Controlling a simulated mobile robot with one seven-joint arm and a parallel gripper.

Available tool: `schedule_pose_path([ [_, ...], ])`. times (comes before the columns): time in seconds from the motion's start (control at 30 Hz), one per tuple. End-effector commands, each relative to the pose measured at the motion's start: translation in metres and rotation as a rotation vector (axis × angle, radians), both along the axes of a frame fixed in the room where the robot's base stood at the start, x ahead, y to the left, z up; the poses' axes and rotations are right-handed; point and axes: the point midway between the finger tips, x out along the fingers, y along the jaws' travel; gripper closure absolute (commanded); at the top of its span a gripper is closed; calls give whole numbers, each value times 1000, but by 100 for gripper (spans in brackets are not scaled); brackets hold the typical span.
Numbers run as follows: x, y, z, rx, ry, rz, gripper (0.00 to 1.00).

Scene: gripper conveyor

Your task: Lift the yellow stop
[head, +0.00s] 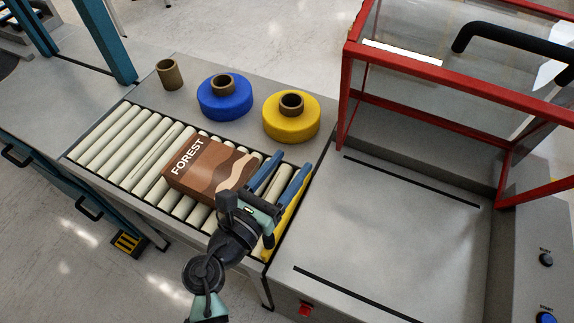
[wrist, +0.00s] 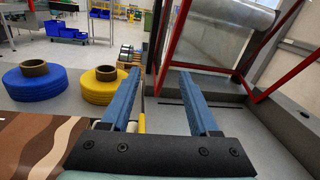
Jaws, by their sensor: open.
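The yellow stop (head: 285,222) is a long yellow bar along the right end of the roller conveyor, partly hidden under my gripper. A short piece of the stop (wrist: 142,123) shows between the fingers in the wrist view, beside the left finger. My gripper (head: 294,160) is open, with two long blue fingers above the stop, pointing toward the back of the conveyor. In the wrist view the gripper (wrist: 159,73) has nothing held between its fingers. I cannot tell the exact height of the fingers above the stop.
A brown FOREST box (head: 210,170) lies on the rollers (head: 125,147), close left of my gripper. Blue (head: 225,100) and yellow (head: 288,127) tape rolls and a cardboard core (head: 169,74) stand behind. A red-framed machine (head: 345,100) rises at right, above a bare grey table (head: 390,225).

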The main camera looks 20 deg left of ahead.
Motion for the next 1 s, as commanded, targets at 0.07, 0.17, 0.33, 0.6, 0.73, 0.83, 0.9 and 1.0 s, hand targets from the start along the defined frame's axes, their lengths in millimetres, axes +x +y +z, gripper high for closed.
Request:
schedule_pose_path([
  [0.07,0,0,0,0,0,0,39],
  [0.17,-2,0,0,0,0,1,39],
  [0.33,-23,4,-1,-1,1,3,39],
  [0.6,-82,13,-2,-1,2,3,39],
  [0.73,-106,17,-2,0,2,3,39],
  [0.83,-118,19,-1,0,0,2,39],
  [0.9,-123,20,-1,0,0,1,39],
  [1.0,-128,21,0,0,1,1,39],
])
